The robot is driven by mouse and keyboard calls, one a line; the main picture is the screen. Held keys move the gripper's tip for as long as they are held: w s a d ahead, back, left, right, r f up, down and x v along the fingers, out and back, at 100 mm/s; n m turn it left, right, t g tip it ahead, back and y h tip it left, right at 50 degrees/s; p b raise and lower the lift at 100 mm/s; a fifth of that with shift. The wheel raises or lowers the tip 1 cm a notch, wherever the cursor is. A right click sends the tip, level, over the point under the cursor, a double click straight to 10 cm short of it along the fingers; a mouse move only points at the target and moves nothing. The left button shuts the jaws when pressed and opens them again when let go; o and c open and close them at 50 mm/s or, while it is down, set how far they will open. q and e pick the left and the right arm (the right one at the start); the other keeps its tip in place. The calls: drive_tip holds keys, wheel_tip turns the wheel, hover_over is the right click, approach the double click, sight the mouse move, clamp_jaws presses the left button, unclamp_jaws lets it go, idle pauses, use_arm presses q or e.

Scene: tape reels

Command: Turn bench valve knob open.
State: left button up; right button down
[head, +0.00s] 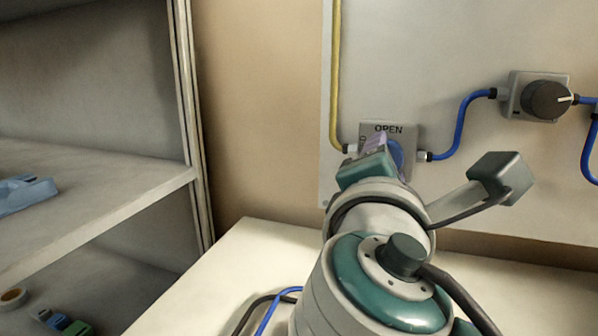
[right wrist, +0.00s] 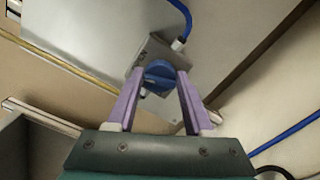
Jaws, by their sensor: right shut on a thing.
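The valve knob is blue and sits on a grey plate marked OPEN (head: 405,130) on the wall panel. In the head view the knob (head: 397,155) is partly hidden behind my right gripper (head: 379,147). In the right wrist view the two purple fingers of my right gripper (right wrist: 161,76) stand on either side of the blue knob (right wrist: 158,74), shut on it. The knob's pointer position is not clear. My left gripper is not in view.
A yellow hose (head: 337,70) and a blue hose (head: 465,115) join the valve plate. A black dial (head: 546,99) is on the panel at the right. A shelf unit (head: 90,165) stands at the left. The pale bench top (head: 235,270) looks mostly clear.

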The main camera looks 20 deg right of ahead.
drive_tip(key=shift+m+b, duration=0.85)
drive_tip(key=shift+m, duration=0.75)
drive_tip(key=shift+c, duration=1.5)
unclamp_jaws()
drive_tip(key=b+v, duration=0.1)
drive_tip(key=v, duration=0.9)
